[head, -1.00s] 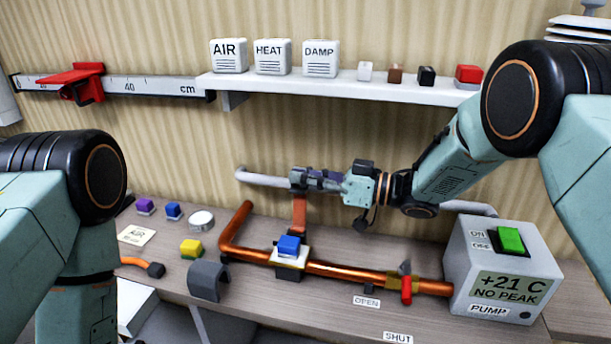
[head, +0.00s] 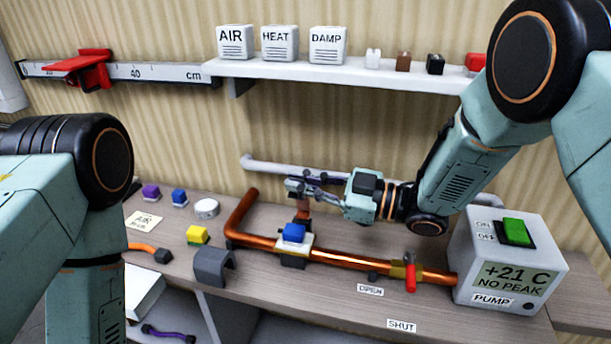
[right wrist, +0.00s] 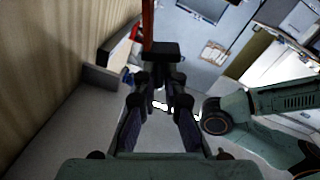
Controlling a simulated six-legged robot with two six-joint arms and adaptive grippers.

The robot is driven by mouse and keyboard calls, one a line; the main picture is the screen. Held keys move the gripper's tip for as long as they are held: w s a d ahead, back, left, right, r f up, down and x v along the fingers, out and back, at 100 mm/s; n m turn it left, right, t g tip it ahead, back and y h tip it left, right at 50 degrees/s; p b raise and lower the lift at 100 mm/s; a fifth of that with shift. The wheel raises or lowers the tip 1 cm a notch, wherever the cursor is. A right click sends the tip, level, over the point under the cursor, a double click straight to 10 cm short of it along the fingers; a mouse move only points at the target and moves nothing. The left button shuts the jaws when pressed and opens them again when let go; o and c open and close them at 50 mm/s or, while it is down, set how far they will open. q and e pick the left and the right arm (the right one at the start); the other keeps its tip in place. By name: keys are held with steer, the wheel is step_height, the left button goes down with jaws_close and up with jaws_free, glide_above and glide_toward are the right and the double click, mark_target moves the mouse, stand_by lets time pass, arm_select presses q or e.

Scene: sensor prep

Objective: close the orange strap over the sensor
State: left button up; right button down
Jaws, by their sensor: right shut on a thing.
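The sensor (head: 293,233), a blue block on a white seat, sits on the copper pipe (head: 340,260). The orange strap (head: 303,210) rises behind the sensor, its lower part hidden by it, and is not lying over the sensor. My right gripper (head: 298,187) is shut on the strap's upper end, above and behind the sensor. In the right wrist view my right gripper (right wrist: 160,82) has a dark end piece at its fingertips, with the orange-red strap (right wrist: 147,25) running beyond. My left gripper is not in view; only my left arm shows.
A grey pipe (head: 330,174) runs along the wall behind. The valve's red handle (head: 410,278) and the pump box (head: 512,268) stand to the right. A grey half-shell (head: 213,266) and a yellow block (head: 197,235) lie to the left. A shelf (head: 330,71) runs above.

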steer(key=shift+s+a, duration=0.1)
steer(key=shift+s, duration=0.2)
steer(key=shift+s+f, duration=0.15)
steer(key=c, duration=1.5)
jaws_free()
steer(key=shift+a, duration=0.1)
steer(key=shift+d, duration=0.2)
steer(key=v, duration=1.1)
steer(key=shift+s+d, duration=0.15)
steer(key=shift+d, duration=0.2)
